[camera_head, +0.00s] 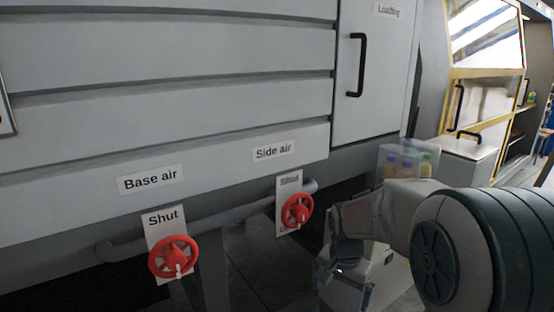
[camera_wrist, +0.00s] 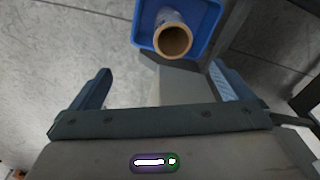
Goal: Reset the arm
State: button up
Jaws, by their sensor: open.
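My gripper (camera_head: 343,272) hangs low at the right of centre in the head view, below and right of the side air valve. In the wrist view my gripper (camera_wrist: 160,90) has its two fingers wide apart with nothing between them. The side air valve's red handwheel (camera_head: 297,210) is close to my wrist, with a visible gap. The base air valve's red handwheel (camera_head: 173,257) is further left, under a "Shut" plate. My forearm fills the lower right of the head view.
A grey pipe (camera_head: 222,219) runs below the grey machine panel (camera_head: 160,100). A door with a black handle (camera_head: 357,65) is labelled "Loading". A clear bin (camera_head: 408,160) with bottles stands behind my arm. The wrist view shows a blue tray (camera_wrist: 209,30) holding a brown-rimmed cylinder (camera_wrist: 172,41).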

jog(key=s+r+n+t+p, duration=0.2)
jog(key=s+r+n+p, duration=0.5)
jog(key=s+r, duration=0.7)
jog(key=s+p, duration=0.1)
jog(key=s, duration=0.3)
jog(key=shift+r+p, duration=0.3)
jog(key=shift+w, duration=0.1)
jog(key=shift+c, duration=0.3)
